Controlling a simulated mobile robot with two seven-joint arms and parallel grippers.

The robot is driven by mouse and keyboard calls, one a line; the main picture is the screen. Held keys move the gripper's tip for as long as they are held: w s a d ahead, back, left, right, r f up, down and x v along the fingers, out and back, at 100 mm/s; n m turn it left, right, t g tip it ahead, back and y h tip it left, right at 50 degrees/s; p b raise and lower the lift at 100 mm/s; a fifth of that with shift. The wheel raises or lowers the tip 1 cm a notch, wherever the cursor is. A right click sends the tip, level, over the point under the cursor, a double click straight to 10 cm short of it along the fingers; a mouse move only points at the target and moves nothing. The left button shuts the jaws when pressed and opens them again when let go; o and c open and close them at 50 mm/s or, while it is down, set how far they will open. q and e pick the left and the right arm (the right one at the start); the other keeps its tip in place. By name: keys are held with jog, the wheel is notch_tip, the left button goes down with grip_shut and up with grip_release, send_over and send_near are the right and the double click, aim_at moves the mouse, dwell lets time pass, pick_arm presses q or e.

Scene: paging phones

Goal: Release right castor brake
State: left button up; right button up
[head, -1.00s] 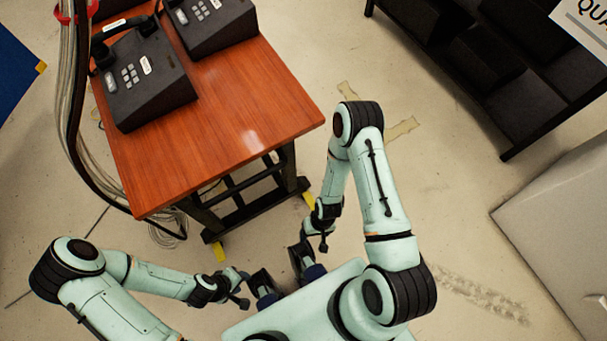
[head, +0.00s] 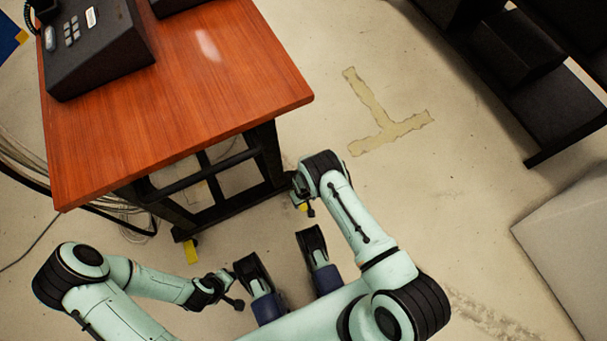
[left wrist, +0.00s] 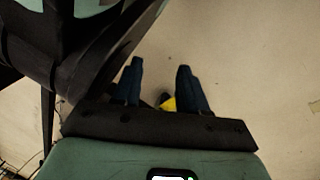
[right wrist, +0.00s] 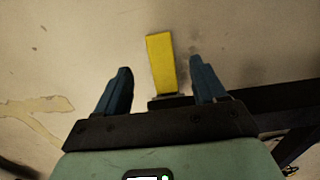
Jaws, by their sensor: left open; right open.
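In the head view, the wooden table (head: 180,110) stands on a dark frame with yellow brake tabs low at its near corners. The right yellow tab (head: 302,206) is partly hidden by my right arm. In the right wrist view this tab (right wrist: 162,62) stands out from the dark frame, between the finger lines of my open right gripper (right wrist: 160,66); I cannot tell whether they touch it. The left yellow tab (head: 191,251) is beside the left leg. My left gripper (left wrist: 160,64) is open and empty, with a small yellow patch (left wrist: 168,104) visible between its fingers.
Dark telephones (head: 95,40) sit on the table. Loose cables (head: 125,220) lie at its left. A dark shelf (head: 540,90) and a pale box (head: 575,235) stand at right. The floor between table and shelf is clear, with worn tape (head: 388,128).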

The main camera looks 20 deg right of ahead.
aim_at(304, 207)
notch_tip(304, 207, down, 7)
jog(key=shift+r+b, duration=0.15)
jog(key=shift+b, duration=1.05)
pick_arm(q)
jog(key=s+f+g, duration=0.2)
jog(key=s+f, duration=0.1)
jog(key=s, duration=0.3)
jog(key=shift+s+a+f, duration=0.35)
jog(key=shift+s+f, duration=0.05)
pick_arm(e)
jog(key=shift+f, duration=0.65)
grip_shut()
jog(key=shift+w+r+g, duration=0.15)
jog(key=shift+r+g, duration=0.7)
jog(key=shift+g, duration=0.55)
grip_release()
pick_arm(q)
jog(key=w+r+t+p, duration=0.2)
jog(key=w+r+p, duration=0.1)
jog(key=w, duration=0.4)
jog(key=shift+w+d+r, duration=0.4)
jog(key=shift+d+r, duration=0.05)
jog(key=shift+r, duration=0.4)
pick_arm(e)
jog(key=v, duration=1.2)
